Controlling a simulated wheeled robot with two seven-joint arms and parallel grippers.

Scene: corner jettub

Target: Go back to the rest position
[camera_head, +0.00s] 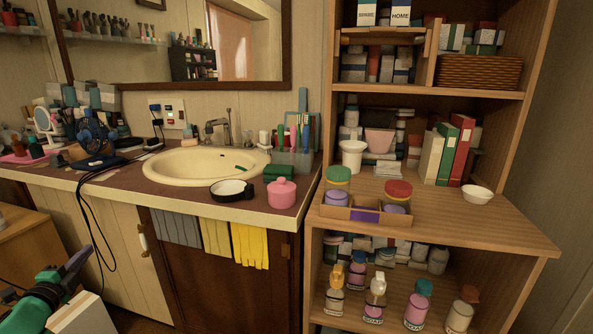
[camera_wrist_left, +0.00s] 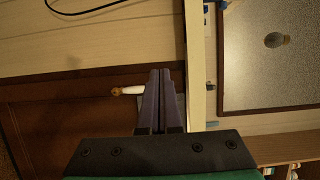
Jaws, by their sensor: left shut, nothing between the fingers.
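My left gripper (camera_head: 78,262) is at the lower left of the head view, in front of the vanity cabinet and below the counter's front edge. In the left wrist view its two dark fingers (camera_wrist_left: 165,75) are together with nothing between them. Behind the fingers in that view are the cabinet front and a small white-and-brown door handle (camera_wrist_left: 128,90), which also shows in the head view (camera_head: 143,240). My right gripper is in neither view.
The vanity counter (camera_head: 110,182) holds a sink (camera_head: 205,163), a black round dish (camera_head: 232,190) and a pink lidded pot (camera_head: 282,192). Black cables (camera_head: 88,225) hang over its front near my left arm. Towels (camera_head: 250,245) hang below. A loaded wooden shelf (camera_head: 480,222) stands right.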

